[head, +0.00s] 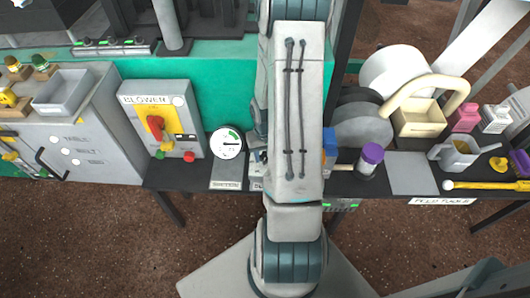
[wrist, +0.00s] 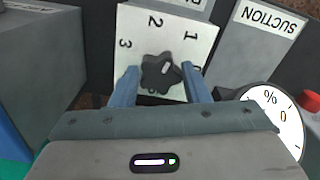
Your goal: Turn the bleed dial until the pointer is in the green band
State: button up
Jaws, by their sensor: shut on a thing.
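The bleed dial's dark, star-shaped knob (wrist: 161,72) sits on a white plate (wrist: 203,38) marked with numbers, upside down in the wrist view. My gripper (wrist: 159,69) has its two blue fingers on either side of the knob, shut on it. A light mark shows on the knob's face. In the head view my arm hides the gripper and knob. The round white gauge (head: 227,143) with a green band stands left of my arm; its pointer is too small to read surely. The gauge (wrist: 272,115) is partly covered by my gripper in the wrist view.
A grey block labelled SUCTION (wrist: 260,50) stands beside the dial plate. The blower box (head: 160,120) with a red and yellow switch is left of the gauge.

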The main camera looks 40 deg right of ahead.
jog(key=n+p, duration=0.1)
jog(key=n, duration=0.3)
jog(key=shift+r+n, duration=0.15)
jog(key=shift+n, duration=0.15)
jog(key=n+p, duration=0.2)
jog(key=n, duration=0.1)
jog(key=shift+n, duration=0.4)
jog(key=n+p, duration=0.2)
jog(key=n, duration=0.5)
jog(key=shift+p, duration=0.4)
jog(key=o, duration=1)
jog(key=shift+c, duration=0.2)
jog(key=shift+r+p, duration=1.8)
jog(key=shift+r, duration=0.05)
